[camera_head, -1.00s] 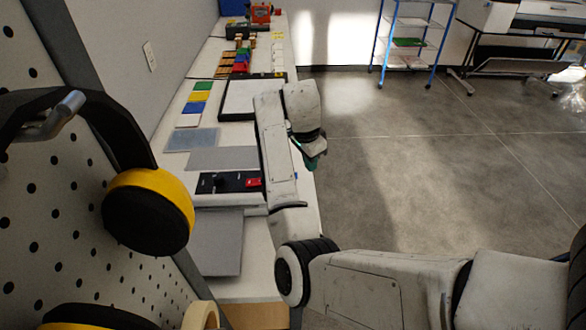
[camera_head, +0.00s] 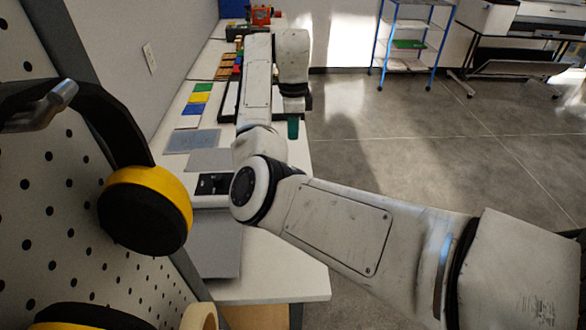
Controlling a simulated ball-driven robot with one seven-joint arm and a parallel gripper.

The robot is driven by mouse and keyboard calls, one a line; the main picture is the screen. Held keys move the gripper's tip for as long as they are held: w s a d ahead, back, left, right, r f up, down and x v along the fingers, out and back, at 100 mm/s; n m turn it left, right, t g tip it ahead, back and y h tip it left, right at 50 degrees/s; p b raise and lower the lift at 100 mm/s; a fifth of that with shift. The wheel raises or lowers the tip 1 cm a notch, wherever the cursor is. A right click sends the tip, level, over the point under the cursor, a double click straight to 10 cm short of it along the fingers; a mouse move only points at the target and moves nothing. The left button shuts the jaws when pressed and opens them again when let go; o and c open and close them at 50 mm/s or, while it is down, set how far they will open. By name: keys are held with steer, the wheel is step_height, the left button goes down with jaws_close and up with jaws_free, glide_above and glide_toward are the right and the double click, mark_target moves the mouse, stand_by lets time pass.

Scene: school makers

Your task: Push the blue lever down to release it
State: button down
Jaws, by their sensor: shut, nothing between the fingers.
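I cannot make out the blue lever in the head view; my arm covers part of the long white workbench (camera_head: 275,287). My gripper (camera_head: 293,128) hangs at the bench's right edge, below the arm's far end. Only a small dark-green part shows at its tip, and the fingers look closed with nothing held. A pale device with a black panel (camera_head: 213,184) lies on the bench nearer to me, left of my arm's elbow. Its right part is hidden behind the arm.
Grey sheets (camera_head: 215,255) and green, yellow and blue tiles (camera_head: 197,98) lie along the bench. Yellow-and-black ear defenders (camera_head: 147,210) hang on the pegboard at the left, close to me. Open floor (camera_head: 430,160) lies right of the bench, with a blue-framed shelf cart (camera_head: 408,44) beyond.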

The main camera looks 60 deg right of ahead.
step_height(320, 180, down, 14)
steer(key=p, duration=0.2)
steer(key=shift+p, duration=0.4)
steer(key=shift+f+b, duration=0.2)
steer(key=shift+b, duration=0.3)
